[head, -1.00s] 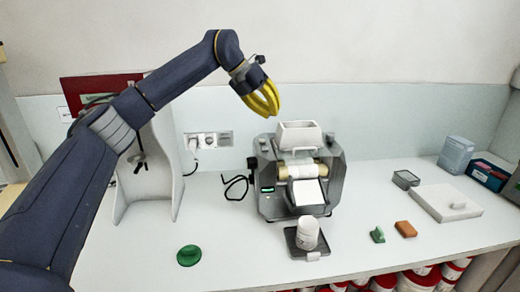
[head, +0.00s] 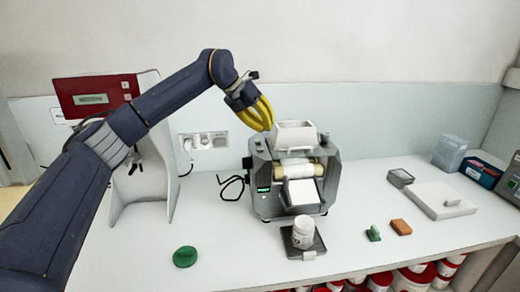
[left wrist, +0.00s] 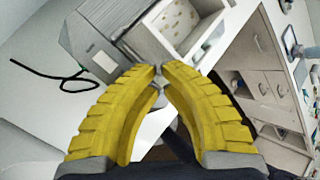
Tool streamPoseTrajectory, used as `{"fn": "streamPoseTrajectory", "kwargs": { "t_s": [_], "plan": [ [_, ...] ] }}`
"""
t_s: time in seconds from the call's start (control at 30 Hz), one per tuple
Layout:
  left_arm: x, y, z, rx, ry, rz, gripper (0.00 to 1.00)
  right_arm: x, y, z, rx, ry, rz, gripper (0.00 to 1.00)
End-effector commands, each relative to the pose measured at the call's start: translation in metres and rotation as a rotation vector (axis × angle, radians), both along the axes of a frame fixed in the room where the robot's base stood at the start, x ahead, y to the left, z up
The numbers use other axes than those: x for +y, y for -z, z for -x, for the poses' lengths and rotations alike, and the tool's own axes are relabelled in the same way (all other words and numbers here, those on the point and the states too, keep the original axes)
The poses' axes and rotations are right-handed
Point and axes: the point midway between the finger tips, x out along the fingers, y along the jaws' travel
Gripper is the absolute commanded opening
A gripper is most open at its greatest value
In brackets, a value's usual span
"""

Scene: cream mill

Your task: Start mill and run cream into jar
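The grey mill (head: 262,178) stands mid-counter with a white hopper (head: 294,136) on top, cream rollers (head: 300,168) and a white sloping apron (head: 301,192) in front. A small green display is lit on its left front. The white open jar (head: 303,232) stands upright on a dark plate (head: 318,246) below the apron. My left gripper (head: 264,118), with yellow fingers, hangs just above the mill's top left, beside the hopper. In the left wrist view its fingertips (left wrist: 159,72) come together, holding nothing; the hopper (left wrist: 178,28) lies beyond them. My right gripper is out of view.
A green lid (head: 185,257) lies at front left. A green piece (head: 373,233) and an orange block (head: 401,227) lie right of the jar. A white slab (head: 432,203) and boxes stand farther right. A white stand with a red panel (head: 98,96) is at left.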

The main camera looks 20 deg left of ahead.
Motion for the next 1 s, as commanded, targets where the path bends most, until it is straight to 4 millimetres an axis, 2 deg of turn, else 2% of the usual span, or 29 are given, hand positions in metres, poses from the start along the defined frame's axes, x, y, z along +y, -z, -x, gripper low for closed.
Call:
{"fn": "streamPoseTrajectory", "kwargs": {
  "t_s": [0.1, 0.4, 0.93, 0.97, 1.0],
  "plan": [
    [0.0, 0.014, 0.0, 0.001, 0.0, 0.0, 0.0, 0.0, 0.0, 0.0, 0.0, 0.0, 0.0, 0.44],
    [0.001, 0.035, 0.0, 0.0, 0.0, 0.0, 0.0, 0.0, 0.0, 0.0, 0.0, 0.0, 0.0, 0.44],
    [0.0, 0.04, 0.0, -0.001, 0.0, 0.0, 0.0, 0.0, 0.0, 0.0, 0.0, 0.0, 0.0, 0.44],
    [0.0, 0.04, 0.0, -0.001, 0.0, 0.0, 0.03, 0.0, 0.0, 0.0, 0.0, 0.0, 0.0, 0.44],
    [0.0, 0.04, 0.0, -0.001, 0.0, 0.0, 0.0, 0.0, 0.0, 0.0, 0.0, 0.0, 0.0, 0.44]
  ]
}}
